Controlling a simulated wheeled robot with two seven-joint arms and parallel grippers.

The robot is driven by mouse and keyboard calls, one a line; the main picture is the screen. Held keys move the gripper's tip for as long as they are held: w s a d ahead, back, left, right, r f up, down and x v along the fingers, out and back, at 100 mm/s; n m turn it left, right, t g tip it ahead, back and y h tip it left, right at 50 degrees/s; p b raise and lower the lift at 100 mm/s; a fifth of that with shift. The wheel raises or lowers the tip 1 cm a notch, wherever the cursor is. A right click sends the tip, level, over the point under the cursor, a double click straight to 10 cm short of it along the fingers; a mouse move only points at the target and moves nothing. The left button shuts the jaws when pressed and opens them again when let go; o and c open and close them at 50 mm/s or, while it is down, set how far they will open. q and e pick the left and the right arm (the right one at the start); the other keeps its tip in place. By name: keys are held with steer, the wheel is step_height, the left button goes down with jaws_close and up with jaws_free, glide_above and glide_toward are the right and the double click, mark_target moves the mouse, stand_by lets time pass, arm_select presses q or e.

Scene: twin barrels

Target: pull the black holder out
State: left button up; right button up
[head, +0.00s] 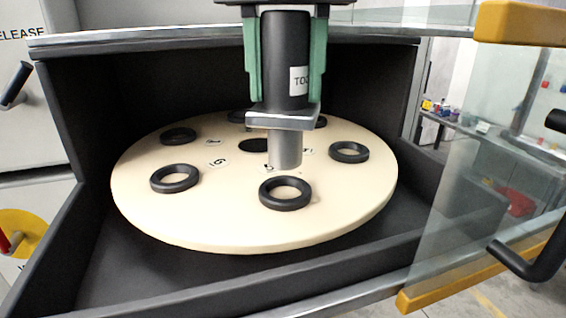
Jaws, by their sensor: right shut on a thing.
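The black holder (285,60) is upright, a black cylinder with a white label partly reading "TOO", a grey flange and a silver lower end (285,150). My right gripper (284,92) comes from above, with its green fingers on either side of the black cylinder, shut on it. The silver end shows whole and is not inside any ring; it appears just behind and above the front black ring (286,206). I cannot tell how high it is over the round beige disc (220,225). My left gripper is not in view.
Several black rings, such as the left one (160,182) and right one (348,152), sit on the disc with number labels. Dark walls (85,130) enclose the disc. A clear panel with yellow corners (445,285) and a black handle (530,262) stands at the right.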

steer(key=shift+r, duration=1.45)
